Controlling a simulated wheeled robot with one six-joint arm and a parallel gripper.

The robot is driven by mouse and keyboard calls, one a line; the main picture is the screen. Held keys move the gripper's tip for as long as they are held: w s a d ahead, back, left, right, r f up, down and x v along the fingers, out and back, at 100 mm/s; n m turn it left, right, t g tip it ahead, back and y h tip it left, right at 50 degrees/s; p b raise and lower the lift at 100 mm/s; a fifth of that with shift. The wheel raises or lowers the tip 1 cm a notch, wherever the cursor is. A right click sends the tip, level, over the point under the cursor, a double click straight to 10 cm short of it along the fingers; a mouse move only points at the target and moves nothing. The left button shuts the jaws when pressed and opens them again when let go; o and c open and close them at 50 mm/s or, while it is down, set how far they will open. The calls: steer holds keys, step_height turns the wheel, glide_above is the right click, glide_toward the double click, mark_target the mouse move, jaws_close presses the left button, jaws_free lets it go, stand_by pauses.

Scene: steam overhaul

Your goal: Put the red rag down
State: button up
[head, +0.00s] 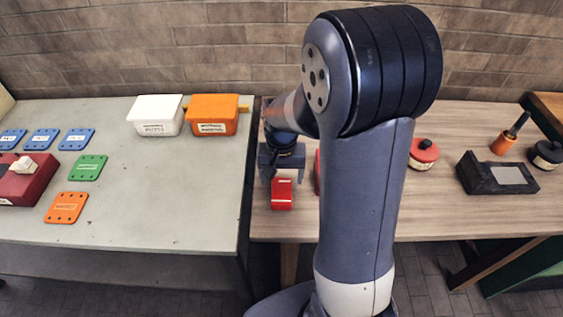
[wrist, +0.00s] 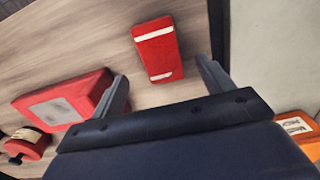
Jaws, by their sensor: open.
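The red rag (head: 281,194) is a small folded red block with white stripes on the wooden bench, near its left front edge. In the wrist view the rag (wrist: 157,48) lies on the wood grain, ahead of and between my fingers. My gripper (head: 282,172) is open, with a finger on each side and clear gaps to the rag (wrist: 160,70). It appears to hold nothing. In the head view the rag's far end is partly hidden by the gripper.
Left is a grey bench (head: 160,200) with white (head: 155,115) and orange (head: 212,115) boxes. A red block with a grey top (wrist: 65,102) lies beside the rag, mostly hidden by my arm in the head view. A red pot (head: 424,152) and black tray (head: 497,176) stand to the right.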

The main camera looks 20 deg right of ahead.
mark_target(282, 190)
step_height(282, 190, up, 6)
steer(key=shift+f, duration=0.25)
step_height(282, 190, down, 13)
steer(key=shift+r+b, duration=0.15)
steer(key=shift+b, duration=0.2)
steer(key=shift+r, duration=1.5)
steer(key=shift+f, duration=0.15)
